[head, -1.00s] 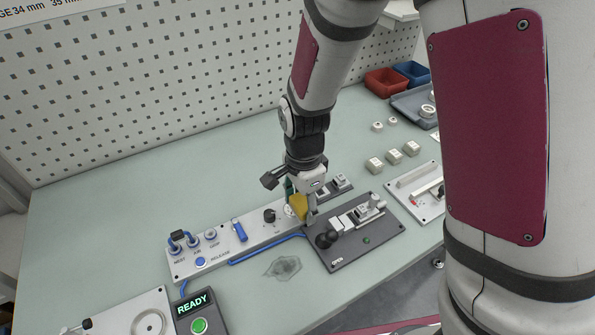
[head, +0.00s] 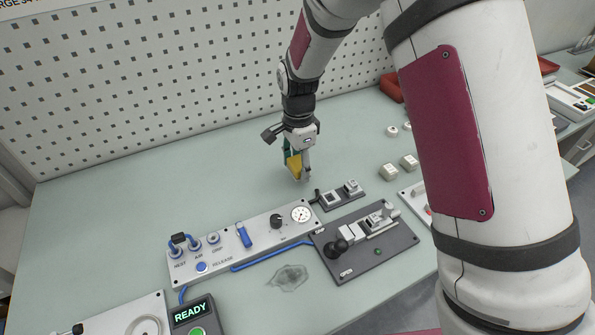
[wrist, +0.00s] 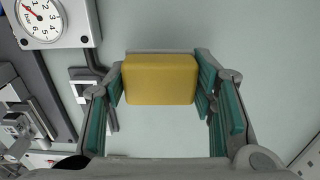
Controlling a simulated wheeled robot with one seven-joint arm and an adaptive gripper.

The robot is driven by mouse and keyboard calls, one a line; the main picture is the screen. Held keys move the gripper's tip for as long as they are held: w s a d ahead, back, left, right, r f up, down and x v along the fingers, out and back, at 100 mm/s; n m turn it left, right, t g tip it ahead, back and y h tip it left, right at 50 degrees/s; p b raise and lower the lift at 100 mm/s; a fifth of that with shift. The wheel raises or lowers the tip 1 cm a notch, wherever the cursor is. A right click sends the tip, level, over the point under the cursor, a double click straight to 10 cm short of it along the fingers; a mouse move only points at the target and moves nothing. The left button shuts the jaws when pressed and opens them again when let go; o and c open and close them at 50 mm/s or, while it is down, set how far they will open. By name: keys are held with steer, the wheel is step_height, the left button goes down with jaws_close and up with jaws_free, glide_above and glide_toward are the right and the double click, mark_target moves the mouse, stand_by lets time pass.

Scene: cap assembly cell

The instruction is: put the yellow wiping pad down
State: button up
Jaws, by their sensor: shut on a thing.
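The yellow wiping pad (wrist: 160,79) is a rounded block held between the teal-lined fingers of my gripper (wrist: 160,95) in the wrist view. In the head view the pad (head: 295,165) is partly hidden by my gripper (head: 297,172), which points down over the bench behind the grey panel with the dial. Plain bench top shows around the pad in the wrist view. I cannot tell whether the pad touches the bench.
The panel with the dial gauge (head: 301,214), a small dark switch block (head: 340,194) and a dark fixture plate (head: 395,245) stand in front of my gripper. The bench (head: 120,185) is clear to the left and behind. A grey smudge (head: 288,278) marks the bench in front.

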mark_target(297, 175)
steer(key=shift+w+f, duration=0.15)
steer(key=shift+w, duration=0.35)
steer(key=shift+f, duration=1.65)
steer(key=shift+f, duration=0.25)
steer(key=shift+s+f, duration=0.2)
steer(key=shift+f, duration=0.25)
steer(key=o, duration=1.2)
steer(key=shift+w+f, duration=0.1)
steer(key=shift+f, duration=0.05)
steer(key=shift+r, duration=0.2)
